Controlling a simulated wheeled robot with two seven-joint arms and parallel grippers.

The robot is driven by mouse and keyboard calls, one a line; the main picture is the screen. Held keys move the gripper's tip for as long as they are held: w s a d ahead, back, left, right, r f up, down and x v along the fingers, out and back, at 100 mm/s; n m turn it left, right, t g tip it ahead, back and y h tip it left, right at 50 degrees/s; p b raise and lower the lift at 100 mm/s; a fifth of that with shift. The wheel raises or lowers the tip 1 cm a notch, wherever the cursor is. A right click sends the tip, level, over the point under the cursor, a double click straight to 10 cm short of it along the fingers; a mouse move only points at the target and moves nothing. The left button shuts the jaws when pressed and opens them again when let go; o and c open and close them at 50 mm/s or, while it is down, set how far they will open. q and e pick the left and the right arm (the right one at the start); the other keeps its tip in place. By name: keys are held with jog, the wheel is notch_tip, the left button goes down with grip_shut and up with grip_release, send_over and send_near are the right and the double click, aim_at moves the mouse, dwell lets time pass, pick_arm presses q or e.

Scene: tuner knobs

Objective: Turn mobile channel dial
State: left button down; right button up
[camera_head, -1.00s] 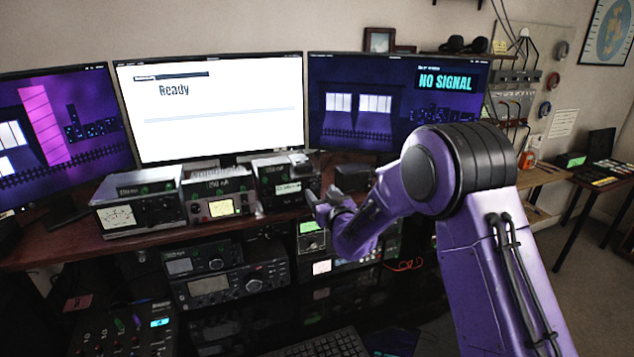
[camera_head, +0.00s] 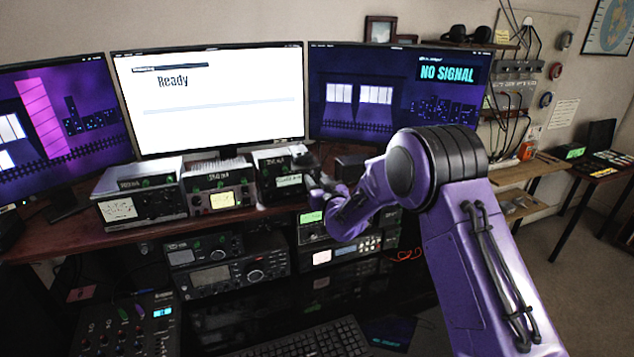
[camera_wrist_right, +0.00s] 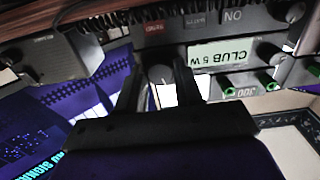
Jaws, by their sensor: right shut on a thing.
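The mobile radio is a dark box with a pale lit display in the head view (camera_head: 288,181), third from the left on the desk shelf. In the right wrist view it appears upside down, its green display (camera_wrist_right: 222,53) reading "CLUB 5 W". A round dark dial (camera_wrist_right: 161,76) with a light mark is on its front beside the display. My right gripper (camera_wrist_right: 160,84) has one finger on each side of this dial and is shut on it. In the head view the right gripper (camera_head: 318,180) is at the radio's right end, its fingertips partly hidden. My left gripper is not in view.
Two similar boxes, one with a white meter (camera_head: 118,210) and one with a yellow meter (camera_head: 222,200), stand left of the radio. More radio gear (camera_head: 225,270) sits below the shelf. Monitors stand behind; the right one (camera_head: 395,95) shows "NO SIGNAL".

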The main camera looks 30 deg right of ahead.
jog(key=n+b, duration=0.2)
jog(key=n, duration=0.1)
jog(key=shift+f+b, duration=0.1)
jog(key=shift+b, duration=0.25)
jog(key=shift+n+b, duration=0.7)
jog(key=shift+n, duration=0.5)
jog(key=shift+r, duration=0.2)
jog(key=o, duration=1)
jog(key=shift+w+f, duration=0.1)
jog(key=shift+o, duration=0.2)
jog(key=b+v, duration=0.4)
jog(key=v, duration=0.6)
jog(key=shift+s, duration=0.25)
